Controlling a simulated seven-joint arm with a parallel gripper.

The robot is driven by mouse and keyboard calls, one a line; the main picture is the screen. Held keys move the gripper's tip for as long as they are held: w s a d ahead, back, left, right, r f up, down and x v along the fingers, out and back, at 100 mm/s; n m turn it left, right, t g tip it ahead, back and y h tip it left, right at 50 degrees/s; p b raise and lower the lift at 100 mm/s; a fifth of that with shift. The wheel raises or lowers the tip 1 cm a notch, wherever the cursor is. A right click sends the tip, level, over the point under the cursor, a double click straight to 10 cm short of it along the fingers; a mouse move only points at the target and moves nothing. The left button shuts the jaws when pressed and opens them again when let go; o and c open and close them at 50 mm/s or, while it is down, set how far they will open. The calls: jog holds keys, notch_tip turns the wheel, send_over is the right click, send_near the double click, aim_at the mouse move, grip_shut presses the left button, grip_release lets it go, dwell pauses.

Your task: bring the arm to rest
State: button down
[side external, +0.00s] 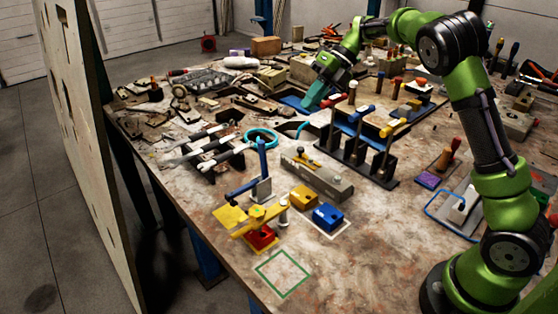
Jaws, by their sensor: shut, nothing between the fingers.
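My green arm curves from its base at the right front up and over to the back of the table. My gripper (310,102) is at the arm's far end and points down and to the left, near a blue tray (292,103) at the back middle. Its fingers are shut with nothing between them. At this distance I cannot tell whether the fingertips touch the tray or hang above it.
The worktable (225,285) is crowded. A black rack (345,150) with several coloured handles stands in front of my gripper. A grey block (318,177), a blue block (328,217) and a yellow block (304,197) sit nearer. A green square outline (283,274) marks clear tabletop in front.

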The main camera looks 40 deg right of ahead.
jog(key=s+a+r+n+t+h, duration=0.1)
jog(key=s+a+n, duration=0.3)
jog(key=s+n, duration=0.8)
jog(key=s+a+r+n+t+h, duration=0.1)
jog(key=s+a+n+t+h, duration=0.3)
jog(key=s+n, duration=0.8)
jog(key=shift+s+n+h, duration=0.3)
jog(key=shift+s+n, duration=0.1)
jog(key=shift+n, duration=4.7)
